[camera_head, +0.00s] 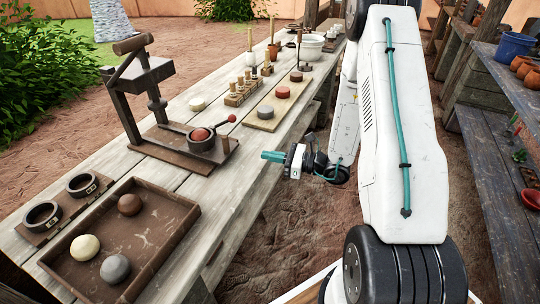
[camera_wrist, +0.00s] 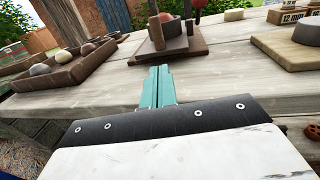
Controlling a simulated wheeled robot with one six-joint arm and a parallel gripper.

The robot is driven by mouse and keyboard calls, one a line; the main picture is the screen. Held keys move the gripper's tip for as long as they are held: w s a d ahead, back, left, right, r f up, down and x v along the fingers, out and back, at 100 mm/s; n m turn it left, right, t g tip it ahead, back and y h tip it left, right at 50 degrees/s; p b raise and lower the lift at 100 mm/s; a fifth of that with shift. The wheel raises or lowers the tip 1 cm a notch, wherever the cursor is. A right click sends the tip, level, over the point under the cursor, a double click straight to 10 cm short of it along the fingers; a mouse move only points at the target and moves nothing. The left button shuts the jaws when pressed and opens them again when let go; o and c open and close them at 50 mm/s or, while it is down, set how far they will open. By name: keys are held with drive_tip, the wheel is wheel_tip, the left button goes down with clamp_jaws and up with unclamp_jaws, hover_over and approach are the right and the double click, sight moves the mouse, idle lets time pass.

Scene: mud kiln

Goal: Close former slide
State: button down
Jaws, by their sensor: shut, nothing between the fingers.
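The former (camera_head: 165,130) stands on the near half of the bench, with a dark wooden base, an upright frame and a roller-like handle on top. A round dark ring (camera_head: 203,140) holding a reddish clay ball (camera_head: 200,134) sits on its slide (camera_head: 190,158), on the base's right part. A red-knobbed lever (camera_head: 231,118) rises beside the ring. The former also shows at the top of the wrist view (camera_wrist: 150,48), where its upper part is cut off. My gripper (camera_head: 264,156), with teal fingers (camera_wrist: 158,72), is shut and empty. It is off the bench's right edge, apart from the former.
A wooden tray (camera_head: 150,262) with several clay balls and a two-ring holder (camera_head: 68,208) are at the near left. A board with clay discs (camera_head: 262,122) and a small peg block (camera_head: 243,92) lie beyond the former. Shelves (camera_head: 505,90) stand at right.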

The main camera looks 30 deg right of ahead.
drive_tip(key=x, duration=1)
drive_tip(key=shift+w+a, duration=0.15)
drive_tip(key=shift+a, duration=0.05)
